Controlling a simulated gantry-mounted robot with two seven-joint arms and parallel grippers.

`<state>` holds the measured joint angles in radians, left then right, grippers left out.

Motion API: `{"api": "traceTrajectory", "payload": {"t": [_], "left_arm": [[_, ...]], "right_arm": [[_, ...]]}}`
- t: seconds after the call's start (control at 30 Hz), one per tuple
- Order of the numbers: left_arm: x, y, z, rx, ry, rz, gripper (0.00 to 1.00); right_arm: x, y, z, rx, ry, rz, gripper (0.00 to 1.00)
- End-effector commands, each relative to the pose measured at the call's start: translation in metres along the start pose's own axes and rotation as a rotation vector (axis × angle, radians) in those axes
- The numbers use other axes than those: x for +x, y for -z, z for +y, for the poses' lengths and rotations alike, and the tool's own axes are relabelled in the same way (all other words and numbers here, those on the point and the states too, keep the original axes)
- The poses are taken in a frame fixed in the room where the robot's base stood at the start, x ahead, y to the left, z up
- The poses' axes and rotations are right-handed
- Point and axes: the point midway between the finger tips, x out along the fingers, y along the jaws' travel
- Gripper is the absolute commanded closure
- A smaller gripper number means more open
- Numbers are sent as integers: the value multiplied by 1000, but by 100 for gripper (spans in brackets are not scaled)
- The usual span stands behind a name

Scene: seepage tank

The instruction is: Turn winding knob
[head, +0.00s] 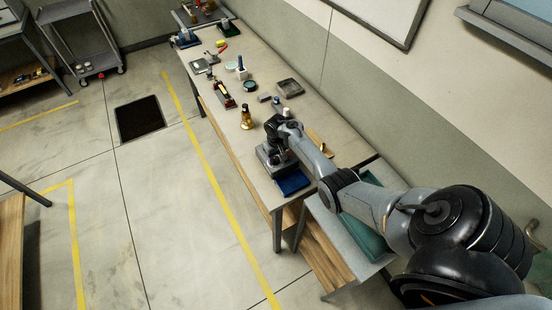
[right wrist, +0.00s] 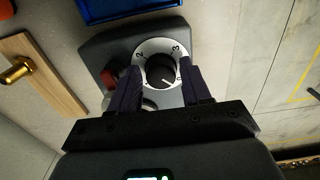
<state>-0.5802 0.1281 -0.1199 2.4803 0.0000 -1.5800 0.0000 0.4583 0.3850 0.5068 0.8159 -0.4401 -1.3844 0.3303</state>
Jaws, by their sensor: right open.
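The winding knob (right wrist: 161,74) is round and black with a pale pointer mark. It sits on a white dial (right wrist: 152,50) with black numerals, of which a 2 and a 3 are readable. The dial is on a dark grey housing (right wrist: 98,50), which also shows on the bench in the head view (head: 264,158). My right gripper (right wrist: 162,78) is open, with one finger on each side of the knob in the wrist view. I cannot tell whether the fingers touch it. In the head view my right arm hides the knob. My left gripper is not in view.
A blue tray (head: 293,183) lies beside the housing at the bench's near end. A brass-handled wooden board (right wrist: 42,75) lies nearby. A brass piece (head: 246,118) and several small tools stand farther along the bench (head: 222,121). The wall runs along the bench's right side.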

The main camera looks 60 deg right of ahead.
Motion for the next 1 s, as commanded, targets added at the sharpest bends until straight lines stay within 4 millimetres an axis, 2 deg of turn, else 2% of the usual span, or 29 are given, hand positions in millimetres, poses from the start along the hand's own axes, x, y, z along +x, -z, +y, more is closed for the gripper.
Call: {"api": "traceTrajectory", "payload": {"t": [0.33, 0.6, 1.0], "left_arm": [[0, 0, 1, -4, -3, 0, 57], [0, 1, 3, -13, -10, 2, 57], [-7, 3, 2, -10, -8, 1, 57]], "right_arm": [[3, 0, 0, 1, 0, 2, 52], [3, 0, 0, 1, 0, 1, 92], [1, 0, 0, 74, 0, 0, 94]]}}
